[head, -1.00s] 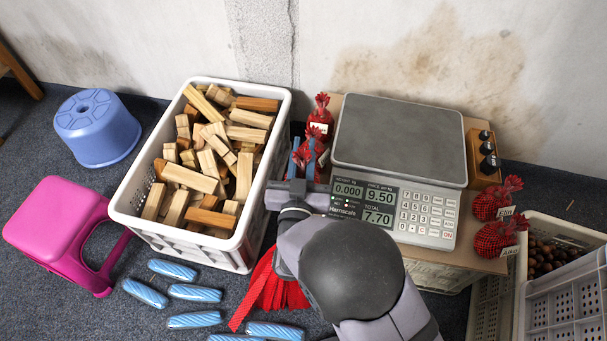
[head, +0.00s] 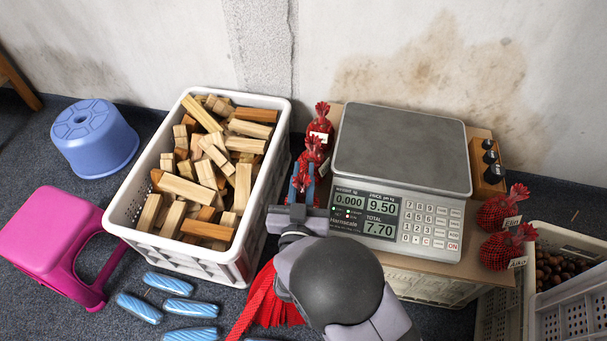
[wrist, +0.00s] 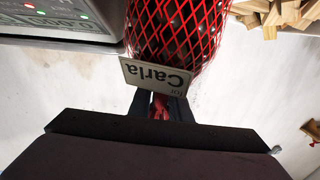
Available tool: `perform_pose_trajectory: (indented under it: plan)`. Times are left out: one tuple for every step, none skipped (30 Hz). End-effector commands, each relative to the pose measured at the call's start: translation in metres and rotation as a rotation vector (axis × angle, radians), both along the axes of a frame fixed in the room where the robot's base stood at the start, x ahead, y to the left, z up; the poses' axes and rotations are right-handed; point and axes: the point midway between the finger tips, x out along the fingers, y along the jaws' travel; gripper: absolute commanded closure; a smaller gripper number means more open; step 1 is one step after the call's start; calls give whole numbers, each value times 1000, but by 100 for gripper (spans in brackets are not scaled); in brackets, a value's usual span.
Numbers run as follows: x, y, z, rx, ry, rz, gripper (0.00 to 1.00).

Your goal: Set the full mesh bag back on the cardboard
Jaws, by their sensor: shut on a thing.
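My gripper (head: 302,185) is shut on the red neck of a full mesh bag (wrist: 178,35). The wrist view shows the bag's red netting, dark chestnuts inside and a white tag reading "Carla" (wrist: 155,77), upside down in the picture. In the head view the held bag is mostly hidden by my fingers, left of the scale (head: 400,150). The cardboard (head: 450,267) lies under the scale. I cannot tell whether the held bag touches it. Two red bags, one behind (head: 320,122) and one nearer (head: 312,153), show along the scale's left side.
A white crate of wood blocks (head: 135,215) stands close on the left. Two red bags (head: 505,230) sit right of the scale, below a weight block (head: 488,170). A crate of chestnuts (head: 565,235) is at the right. Red empty nets (head: 265,300) hang below my arm.

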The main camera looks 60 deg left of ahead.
Motion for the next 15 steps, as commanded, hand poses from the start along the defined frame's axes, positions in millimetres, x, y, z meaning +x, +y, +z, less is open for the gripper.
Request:
perform_pose_trajectory:
  plan:
    - [0, 0, 1, 2, 0, 0, 100]
    - [0, 0, 1, 2, 0, 0, 100]
    - [0, 0, 0, 2, 0, 0, 100]
    - [0, 0, -2, 2, 0, 0, 100]
    - [0, 0, -3, 2, 0, 0, 100]
    - [0, 0, -4, 2, 0, 0, 100]
    - [0, 0, -3, 0, 0, 0, 76]
    - [0, 0, -3, 0, 0, 0, 69]
    - [0, 0, -3, 0, 0, 0, 64]
    - [0, 0, -3, 0, 0, 0, 64]
    - [0, 0, -3, 0, 0, 0, 64]
    - [0, 0, -3, 0, 0, 0, 64]
    - [0, 0, -3, 0, 0, 0, 64]
    - [0, 0, -3, 0, 0, 0, 64]
    - [0, 0, -3, 0, 0, 0, 64]
